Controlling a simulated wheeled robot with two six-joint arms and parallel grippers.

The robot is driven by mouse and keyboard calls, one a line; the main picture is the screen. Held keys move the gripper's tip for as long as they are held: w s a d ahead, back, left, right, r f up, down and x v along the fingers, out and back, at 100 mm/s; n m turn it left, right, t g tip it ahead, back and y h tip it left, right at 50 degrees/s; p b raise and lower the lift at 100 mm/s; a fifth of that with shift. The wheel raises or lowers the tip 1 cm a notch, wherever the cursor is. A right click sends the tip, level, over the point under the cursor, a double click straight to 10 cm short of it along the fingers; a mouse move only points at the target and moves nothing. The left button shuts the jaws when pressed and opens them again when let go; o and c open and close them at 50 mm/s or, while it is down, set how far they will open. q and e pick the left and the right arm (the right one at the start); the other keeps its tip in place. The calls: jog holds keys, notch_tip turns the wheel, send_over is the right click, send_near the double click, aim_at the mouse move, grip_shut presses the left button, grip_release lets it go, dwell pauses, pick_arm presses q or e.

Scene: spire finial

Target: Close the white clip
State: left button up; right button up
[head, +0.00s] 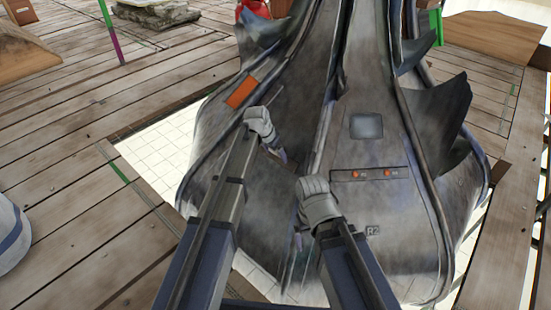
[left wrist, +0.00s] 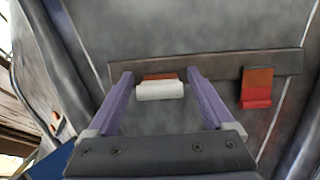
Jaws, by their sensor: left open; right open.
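The white clip (left wrist: 160,91) sits below a short orange-brown piece on a dark strip (left wrist: 217,66) in the left wrist view. My left gripper (left wrist: 162,88) is open, with one purple finger on each side of the clip; I cannot tell whether they touch it. In the head view my left gripper (head: 281,154) is against the left face of the grey spire (head: 300,95), and I cannot make out the white clip there. My right gripper (head: 299,240) is low in front of the spire, its fingers mostly hidden by its wrist.
A red-orange clip (left wrist: 256,88) is on the same strip, right of the white one. An orange panel (head: 241,92) is at upper left. Wooden planks (head: 60,120) surround an opening around the spire.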

pick_arm(q)
jog(key=shift+c, duration=0.3)
jog(key=c, duration=1.3)
jog(key=shift+w+d+r+g+y+p, duration=0.25)
jog(key=shift+w+g+y+p, duration=0.2)
jog(key=shift+g+p, duration=0.3)
jog(key=shift+w+d+g+y+p, duration=0.1)
jog(key=shift+w+g+y+p, duration=0.15)
jog(key=shift+g+y, duration=0.25)
jog(key=shift+w+d+g+y, duration=0.2)
jog(key=shift+g+y, duration=0.45)
jog(key=shift+g, duration=0.2)
jog(key=shift+w+d+g+y, duration=0.15)
jog(key=shift+g+y, duration=0.25)
jog(key=shift+g, duration=0.3)
